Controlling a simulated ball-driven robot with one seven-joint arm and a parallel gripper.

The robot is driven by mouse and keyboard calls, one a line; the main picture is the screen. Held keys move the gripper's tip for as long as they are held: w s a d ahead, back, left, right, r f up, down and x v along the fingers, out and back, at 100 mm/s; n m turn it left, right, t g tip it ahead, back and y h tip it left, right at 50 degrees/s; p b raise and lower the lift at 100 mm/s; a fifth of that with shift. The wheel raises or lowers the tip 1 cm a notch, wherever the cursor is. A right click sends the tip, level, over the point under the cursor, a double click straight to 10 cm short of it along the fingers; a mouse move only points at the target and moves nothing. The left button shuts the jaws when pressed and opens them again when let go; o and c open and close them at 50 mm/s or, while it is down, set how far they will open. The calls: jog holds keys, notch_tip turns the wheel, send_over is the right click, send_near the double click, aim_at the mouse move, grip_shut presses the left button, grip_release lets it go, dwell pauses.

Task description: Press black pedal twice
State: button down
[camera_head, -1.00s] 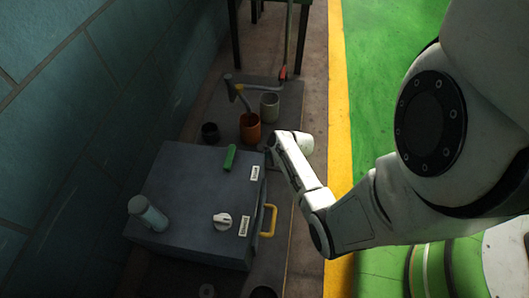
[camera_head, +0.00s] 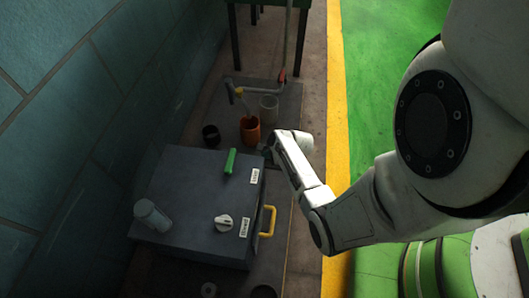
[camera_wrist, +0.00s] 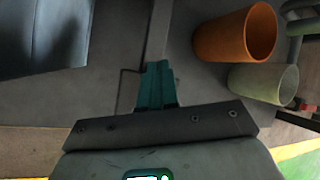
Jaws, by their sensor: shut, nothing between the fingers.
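I cannot make out a black pedal for certain in either view. My gripper (camera_wrist: 158,85) shows in the wrist view as teal fingers held together, with nothing between them. They point at a dark grey surface with a thin dark outline beside them. In the head view my gripper (camera_head: 267,153) is small and dark, mostly hidden by my wrist. It is just beyond the far right corner of the grey box (camera_head: 190,190).
The box carries a green bar (camera_head: 230,161), a white knob (camera_head: 224,222), a pale cylinder (camera_head: 151,215) and a yellow handle (camera_head: 268,220). Beyond it stand an orange cup (camera_head: 250,131), a pale cup (camera_head: 269,108) and a black cup (camera_head: 211,136). A wall closes the left.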

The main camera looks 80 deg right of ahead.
jog(key=shift+w+r+p, duration=0.25)
jog(key=shift+r+p, duration=0.6)
jog(key=shift+r, duration=0.05)
jog(key=shift+w+r+p, duration=0.25)
jog(key=shift+r+p, duration=0.55)
jog(key=shift+r, duration=0.1)
jog(key=shift+r+p, duration=0.1)
jog(key=shift+p, duration=0.2)
jog(key=shift+f, duration=0.2)
jog(key=shift+w+f, duration=0.1)
jog(key=shift+f, duration=0.2)
